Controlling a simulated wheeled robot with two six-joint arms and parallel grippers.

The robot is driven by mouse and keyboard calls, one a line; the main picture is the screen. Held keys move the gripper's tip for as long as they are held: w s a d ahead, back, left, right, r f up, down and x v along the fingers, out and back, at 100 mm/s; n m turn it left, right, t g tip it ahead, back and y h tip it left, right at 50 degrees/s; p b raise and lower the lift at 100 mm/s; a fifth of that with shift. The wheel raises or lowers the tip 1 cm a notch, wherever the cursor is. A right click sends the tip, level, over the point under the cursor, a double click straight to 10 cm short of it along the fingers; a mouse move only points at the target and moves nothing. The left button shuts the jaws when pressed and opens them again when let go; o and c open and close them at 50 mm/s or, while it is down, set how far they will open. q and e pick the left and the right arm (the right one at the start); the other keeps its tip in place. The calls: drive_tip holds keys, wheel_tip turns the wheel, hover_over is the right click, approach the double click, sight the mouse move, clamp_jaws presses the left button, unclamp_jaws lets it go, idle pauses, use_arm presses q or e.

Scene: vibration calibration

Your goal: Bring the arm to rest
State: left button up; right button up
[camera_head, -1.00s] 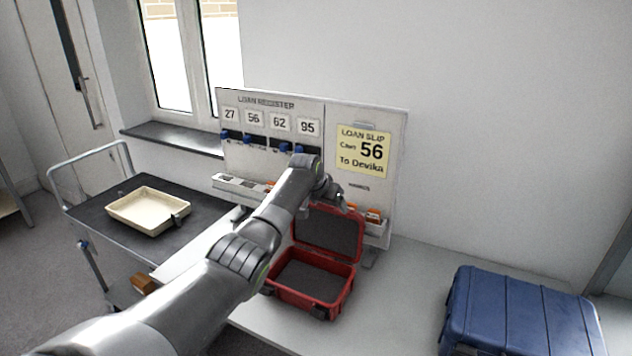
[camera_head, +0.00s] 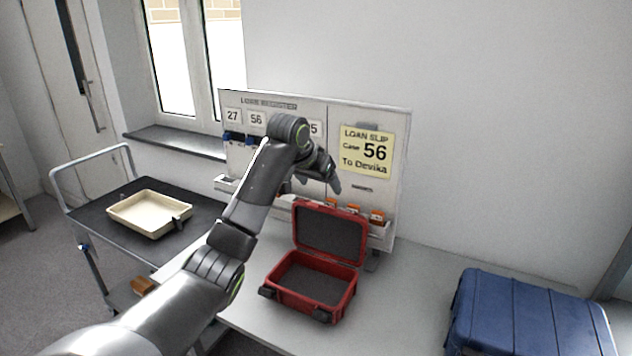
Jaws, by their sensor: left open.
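My left arm comes in from the lower left. Its left gripper (camera_head: 331,178) is in front of the loan register board (camera_head: 365,212), above the open lid of the red case. It points right and down, and no object shows in it. The jaws are small and partly turned away here. My right gripper is not in view.
An open red case (camera_head: 312,286) with grey foam stands on the grey table (camera_head: 400,300). A blue case (camera_head: 530,315) is at the right. A cream tray (camera_head: 150,212) lies on a dark trolley (camera_head: 95,213) at the left. The yellow slip (camera_head: 365,152) reads 56.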

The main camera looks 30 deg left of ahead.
use_arm(q)
drive_tip(key=shift+v, duration=1.1)
drive_tip(key=shift+d+f, duration=0.1)
drive_tip(key=shift+f, duration=0.05)
